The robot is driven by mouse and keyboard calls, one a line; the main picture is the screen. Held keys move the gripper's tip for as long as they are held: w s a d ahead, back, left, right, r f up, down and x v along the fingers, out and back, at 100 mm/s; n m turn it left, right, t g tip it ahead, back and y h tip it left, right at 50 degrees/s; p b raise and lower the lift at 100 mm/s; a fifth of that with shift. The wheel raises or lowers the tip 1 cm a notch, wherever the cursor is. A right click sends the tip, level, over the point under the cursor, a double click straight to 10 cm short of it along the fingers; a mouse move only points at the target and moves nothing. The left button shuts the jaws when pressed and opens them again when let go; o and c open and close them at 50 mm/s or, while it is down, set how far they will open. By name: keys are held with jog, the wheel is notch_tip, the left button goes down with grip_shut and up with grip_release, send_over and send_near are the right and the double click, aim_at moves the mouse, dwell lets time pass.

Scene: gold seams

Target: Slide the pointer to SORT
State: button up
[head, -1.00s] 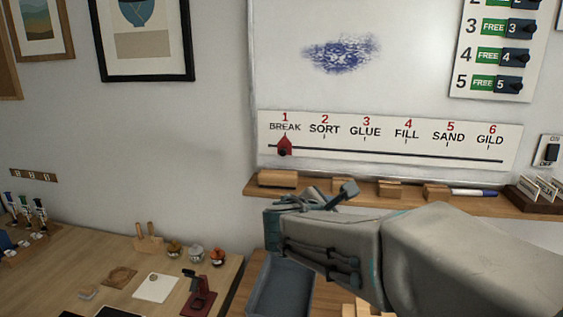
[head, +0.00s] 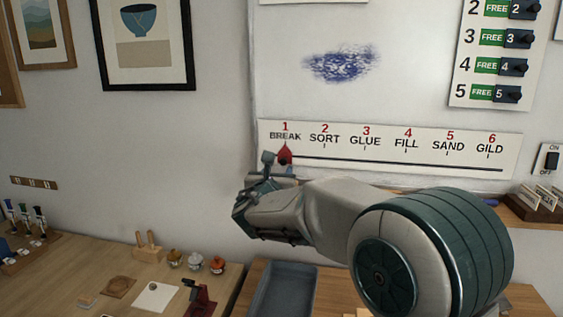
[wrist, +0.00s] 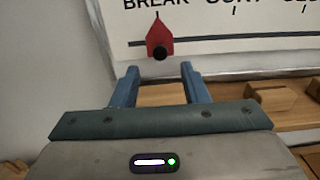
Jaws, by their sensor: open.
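The red pointer (head: 285,153) sits at BREAK, the left end of the slot on the white label strip (head: 400,174). It has a dark round knob, clear in the wrist view (wrist: 159,38). SORT (head: 324,138) is the label just right of BREAK. My gripper (head: 277,166) is at the pointer's lower left in the head view. In the wrist view my gripper (wrist: 157,72) is open, its two blue fingers apart and the pointer's knob just beyond and between their tips. Nothing is between the fingers.
A wooden ledge (wrist: 230,118) with wooden blocks (wrist: 268,98) runs below the strip. A grey tray (head: 284,290) lies below my arm. A switch (head: 551,160) and a card holder (head: 535,201) are at the right.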

aim_at(283, 163)
jog(key=shift+w+d+p, duration=0.25)
jog(key=shift+w+p, duration=0.05)
jog(key=shift+w, duration=1)
jog(key=shift+w+d+p, duration=0.25)
jog(key=shift+w, duration=1.05)
grip_shut()
jog(key=shift+f, duration=0.1)
